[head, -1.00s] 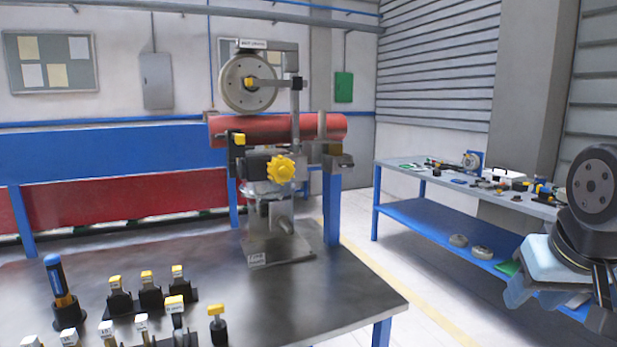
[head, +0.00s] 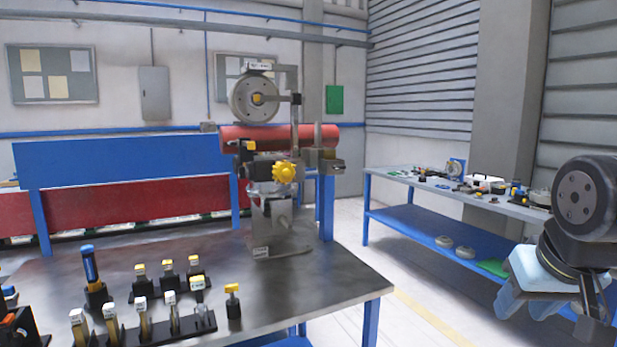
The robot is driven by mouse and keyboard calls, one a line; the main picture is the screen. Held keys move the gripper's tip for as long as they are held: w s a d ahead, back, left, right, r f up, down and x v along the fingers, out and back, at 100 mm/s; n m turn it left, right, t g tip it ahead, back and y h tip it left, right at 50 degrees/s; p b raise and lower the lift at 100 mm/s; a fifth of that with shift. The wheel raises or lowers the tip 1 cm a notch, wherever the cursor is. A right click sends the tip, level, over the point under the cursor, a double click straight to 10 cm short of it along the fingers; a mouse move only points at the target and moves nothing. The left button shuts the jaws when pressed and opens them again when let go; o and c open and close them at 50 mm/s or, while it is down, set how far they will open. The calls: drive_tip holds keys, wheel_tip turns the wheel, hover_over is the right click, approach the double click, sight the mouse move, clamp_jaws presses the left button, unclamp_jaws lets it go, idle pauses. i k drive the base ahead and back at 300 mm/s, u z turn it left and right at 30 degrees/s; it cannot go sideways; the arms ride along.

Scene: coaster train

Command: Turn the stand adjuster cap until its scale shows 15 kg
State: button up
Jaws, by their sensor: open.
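A test stand (head: 275,228) is upright at the far right part of the metal bench. It carries a wheel (head: 255,100) at its top, a red tube (head: 300,134) across it and a lobed yellow knob (head: 284,173) on its front. I cannot tell for sure which part is the adjuster cap, and no scale can be read at this size. My gripper (head: 528,301) hangs at the right edge with its light-blue fingers pointing down. It is open, empty and well apart from the stand.
The bench (head: 335,285) holds several yellow-topped and white-topped tools in black holders, and a blue-handled tool (head: 89,265), at front left. Its right front corner is clear. A second table (head: 400,177) with small parts stands at the right. Open floor lies between them.

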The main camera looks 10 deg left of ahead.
sight(283, 172)
drive_tip(key=u, duration=0.2)
drive_tip(key=i, duration=0.9)
drive_tip(key=z, duration=0.1)
